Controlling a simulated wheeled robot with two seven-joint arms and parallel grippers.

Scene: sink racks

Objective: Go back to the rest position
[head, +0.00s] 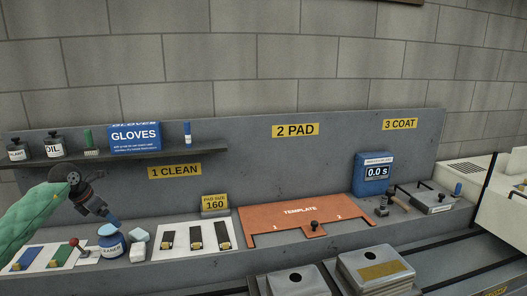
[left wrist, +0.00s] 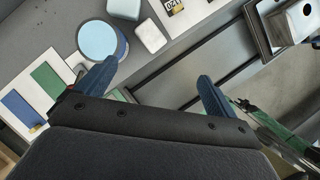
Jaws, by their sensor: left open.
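My left gripper (head: 115,222) comes in from the left on a green-sleeved arm and hangs over the clean station, just above the blue cleaner tub (head: 112,243). In the left wrist view its two blue fingers (left wrist: 157,85) are wide apart with nothing between them. The cleaner tub (left wrist: 102,40) shows there beyond the left finger; I cannot tell whether they touch.
A shelf (head: 200,154) with bottles, a brush and a gloves box runs above the left side. White blocks (head: 138,250) stand beside the tub. An orange template (head: 270,228) lies mid-counter. Grey metal boxes (head: 375,270) stand in front. A blue timer (head: 374,175) reads 0.0 s.

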